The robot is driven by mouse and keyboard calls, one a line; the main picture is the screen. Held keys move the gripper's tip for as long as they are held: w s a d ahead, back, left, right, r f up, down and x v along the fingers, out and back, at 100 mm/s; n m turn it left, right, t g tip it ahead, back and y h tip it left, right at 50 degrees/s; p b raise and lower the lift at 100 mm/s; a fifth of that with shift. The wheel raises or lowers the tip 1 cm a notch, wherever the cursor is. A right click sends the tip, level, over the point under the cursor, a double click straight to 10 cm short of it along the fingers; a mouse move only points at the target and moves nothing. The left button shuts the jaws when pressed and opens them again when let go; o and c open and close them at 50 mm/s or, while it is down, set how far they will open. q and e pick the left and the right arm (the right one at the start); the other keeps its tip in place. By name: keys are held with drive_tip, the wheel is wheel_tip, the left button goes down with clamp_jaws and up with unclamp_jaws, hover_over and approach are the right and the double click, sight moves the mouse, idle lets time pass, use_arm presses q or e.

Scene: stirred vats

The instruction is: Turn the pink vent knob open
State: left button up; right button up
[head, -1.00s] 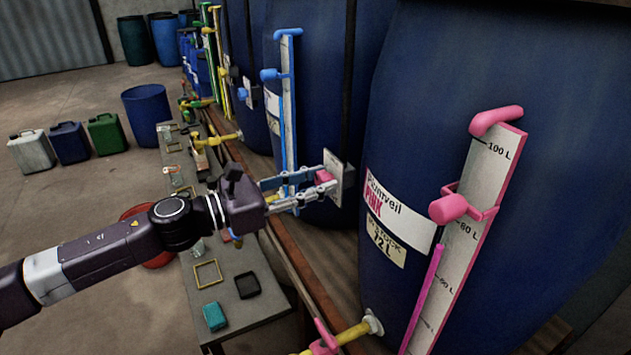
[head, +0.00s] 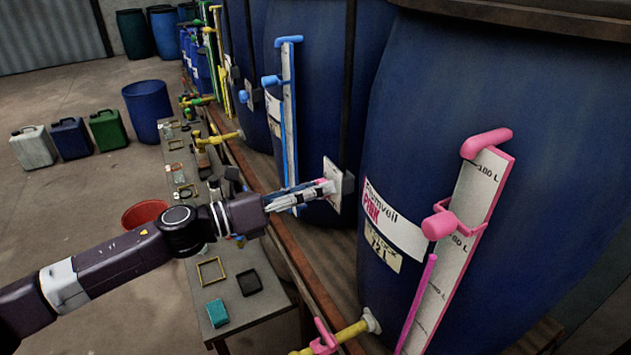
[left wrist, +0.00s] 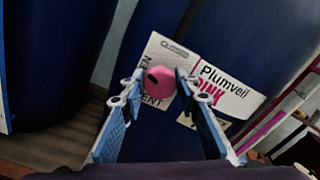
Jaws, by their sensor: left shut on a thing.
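The pink vent knob (left wrist: 160,81) is a round knob with a dark mark on its face, in front of a white lettered plate (left wrist: 153,52) on the blue Plumveil Pink vat (left wrist: 165,135). My left gripper (left wrist: 167,84) is shut on the knob, one finger on each side. In the head view my left gripper (head: 325,187) reaches in from the left to the plate (head: 335,172), its fingers covering most of the knob. The vat (head: 490,90) fills the right side there. Part of the plate's lettering is hidden by the knob and fingers. My right gripper is out of view.
A pink-framed level gauge (head: 462,215) stands on the vat's front, with a yellow outlet pipe (head: 350,332) below. A blue gauge (head: 289,110) stands just behind my left gripper. A low bench (head: 240,318) with small items runs beneath my arm.

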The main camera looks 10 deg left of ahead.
use_arm(q)
drive_tip(key=shift+w+n+p, duration=0.1)
drive_tip(key=shift+n+p, duration=1.05)
drive_tip(key=shift+n, duration=0.95)
drive_tip(key=o, duration=1.2)
drive_tip(key=shift+a, duration=0.1)
drive_tip(key=shift+c, duration=0.2)
drive_tip(key=v, duration=1.2)
